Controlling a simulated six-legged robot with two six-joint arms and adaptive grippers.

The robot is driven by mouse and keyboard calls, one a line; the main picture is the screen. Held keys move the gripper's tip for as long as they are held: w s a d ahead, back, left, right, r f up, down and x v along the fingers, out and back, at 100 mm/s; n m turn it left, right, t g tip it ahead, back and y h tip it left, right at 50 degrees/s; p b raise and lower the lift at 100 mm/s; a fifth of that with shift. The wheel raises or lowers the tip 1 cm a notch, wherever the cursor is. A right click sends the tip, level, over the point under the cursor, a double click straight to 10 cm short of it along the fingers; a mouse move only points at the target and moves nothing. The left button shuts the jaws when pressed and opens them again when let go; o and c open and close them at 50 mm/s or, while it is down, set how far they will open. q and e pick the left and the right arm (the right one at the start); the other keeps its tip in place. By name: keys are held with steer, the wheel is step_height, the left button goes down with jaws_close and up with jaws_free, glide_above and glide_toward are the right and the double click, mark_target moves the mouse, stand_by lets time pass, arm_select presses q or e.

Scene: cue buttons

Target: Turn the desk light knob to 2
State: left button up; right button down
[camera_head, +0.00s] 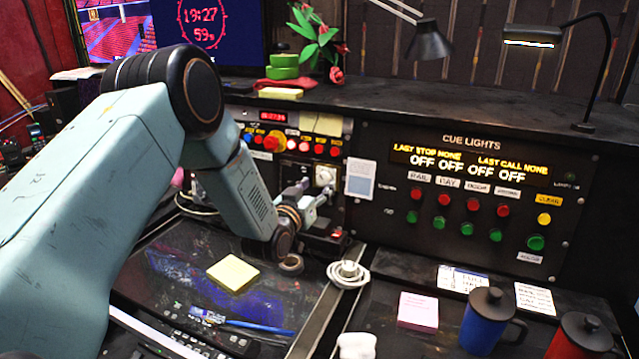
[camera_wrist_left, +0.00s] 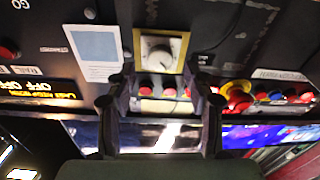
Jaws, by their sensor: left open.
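The desk light knob is a round white dial (camera_head: 324,176) on a pale plate in the black console panel, left of the white notice. In the left wrist view the knob (camera_wrist_left: 161,53) sits on a cream square plate; that picture is upside down, and the numbers around the knob are too small to read. My left gripper (camera_head: 308,195) is in front of the panel, close to the knob and a little below it. Its two fingers (camera_wrist_left: 160,82) are spread, with the knob seen between and beyond their tips. It holds nothing. My right gripper is not in view.
Cue-light buttons (camera_head: 474,205) fill the panel to the right; red buttons (camera_head: 303,146) are close by the knob. A white coiled cable (camera_head: 348,274), yellow notes (camera_head: 232,273), a blue mug (camera_head: 488,318) and a red mug (camera_head: 583,338) are on the desk below.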

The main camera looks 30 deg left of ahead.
arm_select(q)
steer(key=shift+w+a, duration=0.1)
steer(key=shift+w, duration=1.1)
jaws_close()
steer(key=shift+m+h, duration=0.3)
steer(key=shift+m, duration=1)
jaws_free()
steer(key=shift+s, duration=0.1)
steer(key=s, duration=1.2)
steer(key=shift+d, duration=0.2)
